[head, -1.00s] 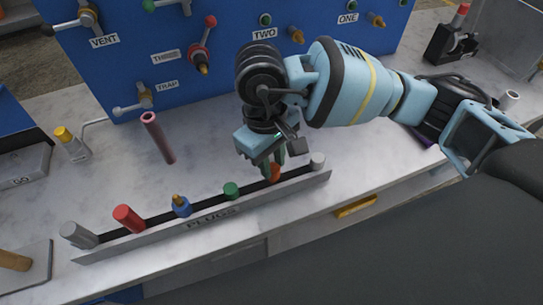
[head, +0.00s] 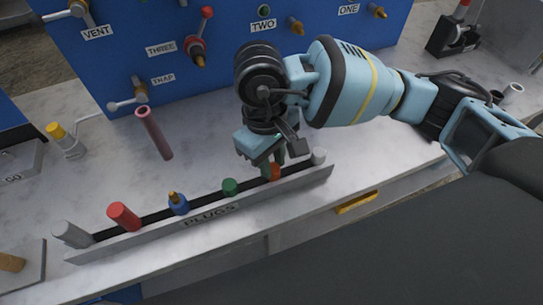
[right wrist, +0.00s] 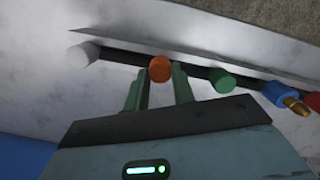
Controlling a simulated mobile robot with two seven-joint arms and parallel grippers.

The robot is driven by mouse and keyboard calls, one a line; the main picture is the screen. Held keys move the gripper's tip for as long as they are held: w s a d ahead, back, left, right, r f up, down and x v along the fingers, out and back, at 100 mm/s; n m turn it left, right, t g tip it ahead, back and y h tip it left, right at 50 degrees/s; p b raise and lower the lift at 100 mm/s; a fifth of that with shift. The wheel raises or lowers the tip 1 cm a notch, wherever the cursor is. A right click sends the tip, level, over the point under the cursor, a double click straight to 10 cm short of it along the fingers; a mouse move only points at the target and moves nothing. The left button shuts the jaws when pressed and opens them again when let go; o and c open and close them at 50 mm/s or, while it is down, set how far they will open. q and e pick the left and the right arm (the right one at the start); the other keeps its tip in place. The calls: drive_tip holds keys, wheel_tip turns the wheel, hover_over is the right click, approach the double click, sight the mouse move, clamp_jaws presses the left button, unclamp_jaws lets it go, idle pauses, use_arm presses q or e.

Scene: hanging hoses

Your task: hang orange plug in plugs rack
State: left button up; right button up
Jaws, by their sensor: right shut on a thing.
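The plugs rack (head: 205,222) is a long grey strip labelled PLUGS along the front of the bench. The orange plug (head: 273,171) is at the rack between the green plug (head: 230,187) and the white-grey plug (head: 319,156) at the right end. My right gripper (head: 271,160) points down over it and is shut on it. In the right wrist view the orange plug (right wrist: 160,69) shows between the two green fingers, in line with the rack slot; its lower part is hidden. My left gripper is not in view.
A red plug (head: 123,215), a blue plug (head: 178,204) and a grey plug (head: 72,233) stand farther left in the rack. A pink tube (head: 154,134) stands behind it. The blue panel (head: 215,75) with valves rises behind.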

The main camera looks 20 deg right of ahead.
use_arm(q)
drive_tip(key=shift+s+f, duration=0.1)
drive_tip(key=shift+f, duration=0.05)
use_arm(e)
drive_tip(key=shift+f, duration=0.15)
drive_tip(key=o, duration=1)
drive_tip(key=shift+o, duration=0.2)
wheel_tip(320, 180, up, 2)
drive_tip(key=shift+w+a+r, duration=0.1)
drive_tip(key=shift+w, duration=0.05)
drive_tip(key=r, duration=0.5)
drive_tip(key=shift+w+a+b, duration=0.1)
drive_tip(key=shift+w+b, duration=0.15)
drive_tip(key=shift+b, duration=0.05)
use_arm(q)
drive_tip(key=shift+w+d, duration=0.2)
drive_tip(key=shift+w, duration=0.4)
use_arm(e)
drive_tip(key=shift+r, duration=0.3)
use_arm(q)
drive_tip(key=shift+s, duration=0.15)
